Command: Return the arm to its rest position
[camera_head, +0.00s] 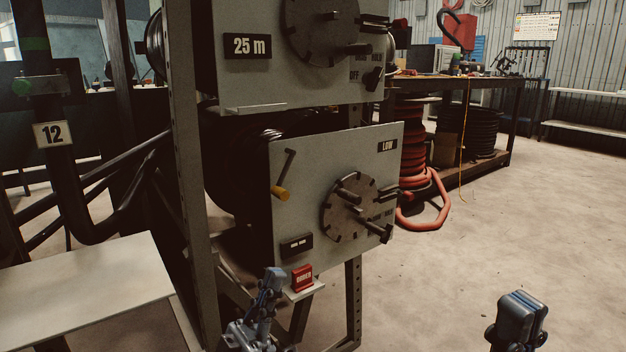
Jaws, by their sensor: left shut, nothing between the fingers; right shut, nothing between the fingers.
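My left gripper (272,284) is at the bottom centre of the head view, shut and empty. It appears in front of the lower grey panel, just left of a small red block (302,277) that sits on a little ledge. I cannot tell whether it touches anything. My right gripper (522,304) is at the bottom right, shut and empty, with bare floor behind it. The upper panel (258,75) carries a "25 m" label.
A steel rack post (184,200) stands left of the panels. A pale tabletop (85,290) lies at the lower left. A red hose coil (412,150) and a workbench (515,100) stand behind on the right. The concrete floor (450,260) at right is clear.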

